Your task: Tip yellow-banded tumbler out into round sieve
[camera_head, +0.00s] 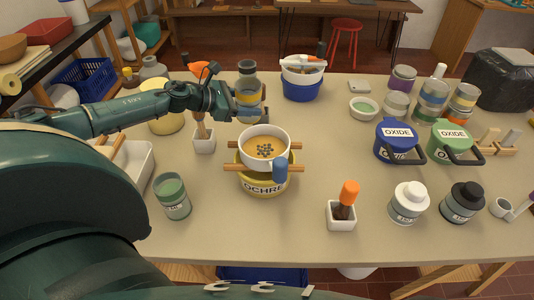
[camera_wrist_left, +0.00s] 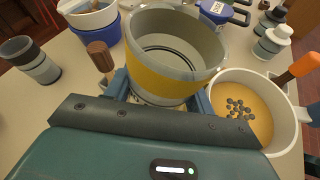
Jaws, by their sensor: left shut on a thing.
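The yellow-banded tumbler (camera_head: 249,97) is grey with a wide yellow band and is held above the table, behind the sieve, looking roughly upright. My left gripper (camera_head: 240,101) is shut around its side. In the left wrist view the tumbler (camera_wrist_left: 172,65) shows its open mouth, and I see no pieces on the visible part of its floor. The round sieve (camera_head: 264,147) is white with an orange-yellow inside and a blue handle. Several small dark pieces lie in it, also seen in the wrist view sieve (camera_wrist_left: 255,108). My right gripper is not in view.
The sieve rests over a yellow OCHRE tub (camera_head: 263,184) with wooden bars. A brush in a white pot (camera_head: 204,141) stands to its left, a green-topped jar (camera_head: 173,196) at front left. Blue (camera_head: 398,141) and green (camera_head: 452,142) OXIDE tubs stand right.

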